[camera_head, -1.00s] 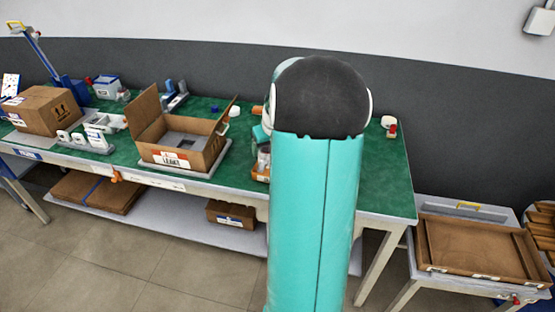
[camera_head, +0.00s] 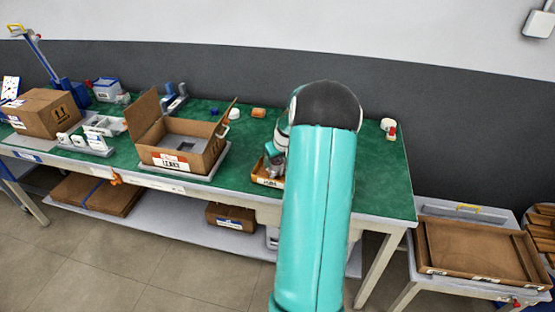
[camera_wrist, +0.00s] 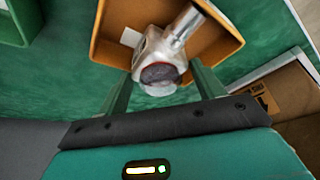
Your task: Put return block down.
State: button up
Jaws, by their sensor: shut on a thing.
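The return block (camera_wrist: 153,52), a whitish-grey piece with a metal cylinder and a dark round end, sits between the two green fingers of my gripper (camera_wrist: 160,72) in the wrist view. My gripper is shut on it. The block is over or in an orange-walled tray (camera_wrist: 111,52); I cannot tell whether it touches the tray floor. In the head view the tray (camera_head: 266,181) stands at the table's front edge with a grey part (camera_head: 281,142) above it.
An open cardboard box (camera_head: 209,158) stands left of the tray. An orange block (camera_head: 258,113) and a white round piece (camera_head: 234,113) lie behind. A red and white piece (camera_head: 390,131) is at the back right.

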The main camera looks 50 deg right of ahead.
jog(key=o, duration=1.2)
jog(key=shift+f, duration=0.15)
jog(key=shift+o, duration=0.2)
